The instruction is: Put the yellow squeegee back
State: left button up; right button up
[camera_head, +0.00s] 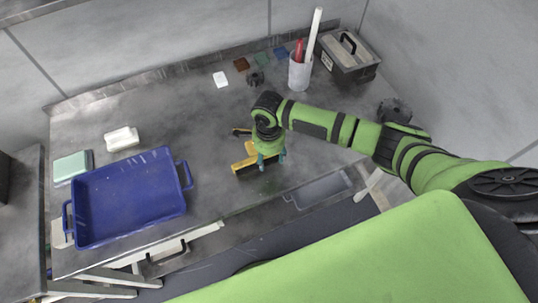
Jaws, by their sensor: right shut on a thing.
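The yellow squeegee (243,164) is at the middle of the grey metal worktop, with its long yellow edge lying across the front of my right gripper. My right gripper (270,160) points down over it and is shut on it. The hand hides part of the squeegee, and I cannot tell whether the squeegee touches the worktop. A second dark and yellow piece (241,131) shows just behind, partly hidden by the hand. My left gripper is not in view.
A blue tray (130,195) stands at the left, with a white block (121,138) behind it. A white cup (299,73) with a red item and a white roll stands at the back, beside a grey toolbox (347,58). A shallow grey tray (322,189) lies near the front edge.

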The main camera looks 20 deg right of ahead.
jog(key=shift+f, duration=0.65)
jog(key=o, duration=1.4)
